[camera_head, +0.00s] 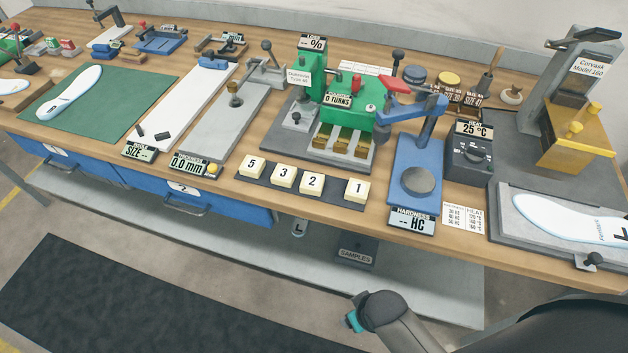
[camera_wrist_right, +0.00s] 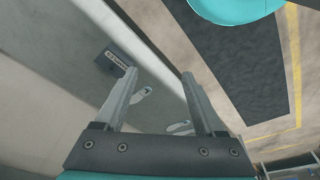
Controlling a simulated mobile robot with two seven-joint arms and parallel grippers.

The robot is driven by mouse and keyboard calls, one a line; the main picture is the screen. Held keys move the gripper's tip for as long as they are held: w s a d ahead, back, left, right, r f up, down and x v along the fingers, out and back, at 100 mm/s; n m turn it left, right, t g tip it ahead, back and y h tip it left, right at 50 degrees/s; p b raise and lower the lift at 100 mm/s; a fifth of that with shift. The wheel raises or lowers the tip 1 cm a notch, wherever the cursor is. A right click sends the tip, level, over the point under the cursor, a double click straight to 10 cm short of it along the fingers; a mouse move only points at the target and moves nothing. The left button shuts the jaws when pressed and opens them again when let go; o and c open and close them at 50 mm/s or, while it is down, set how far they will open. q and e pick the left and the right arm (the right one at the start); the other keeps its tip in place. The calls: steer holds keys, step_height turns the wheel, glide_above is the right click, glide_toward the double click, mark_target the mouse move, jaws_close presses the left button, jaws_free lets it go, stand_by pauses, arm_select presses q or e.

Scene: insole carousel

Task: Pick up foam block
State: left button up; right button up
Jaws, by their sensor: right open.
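Several small cream blocks stand in a row on a dark strip (camera_head: 268,181) near the front edge of the bench. They are block 5 (camera_head: 251,164), block 3 (camera_head: 284,174), block 2 (camera_head: 312,184) and block 1 (camera_head: 357,189). Whether these are foam I cannot tell. My right gripper (camera_wrist_right: 158,75) is open and empty in the right wrist view, below bench level, over the lower shelf and floor. In the head view my right arm is at the lower right, apart from the blocks. My left gripper is not in view.
A green machine (camera_head: 345,110) stands behind the blocks, and a blue hardness tester (camera_head: 418,180) stands to their right. A dark samples box (camera_head: 355,252) is on the lower shelf (camera_head: 420,295); it also shows in the wrist view (camera_wrist_right: 115,62). A dark mat (camera_head: 150,300) lies on the floor.

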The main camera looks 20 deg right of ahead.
step_height(320, 180, up, 18)
steer(key=w+r+t, duration=0.1)
steer(key=w+t, duration=0.1)
steer(key=w, duration=0.1)
steer(key=w+a+r+n+t+y, duration=0.1)
steer(key=w+a+r+n+t, duration=0.2)
steer(key=w+r+n+t, duration=0.6)
steer(key=w+a+r+n+t+y, duration=0.1)
steer(key=w+a+r+n+t, duration=0.2)
steer(key=w+r, duration=1.05)
steer(key=s+a+r+n+t+y, duration=0.1)
steer(key=a+r+n+t+y, duration=0.2)
steer(key=a+r+n+y, duration=0.8)
steer(key=s+a+r+n+g+y, duration=0.2)
steer(key=s+a+n+g+y, duration=0.15)
steer(key=n+g, duration=0.45)
steer(key=s+a+r+n+g+y, duration=0.1)
steer(key=s+a+n+g+y, duration=0.3)
steer(key=n, duration=0.8)
steer(key=n+g+h, duration=0.7)
steer(key=n+h, duration=1.4)
glide_above(311, 185)
step_height(311, 185, down, 19)
step_height(311, 185, down, 15)
steer(key=shift+r, duration=0.2)
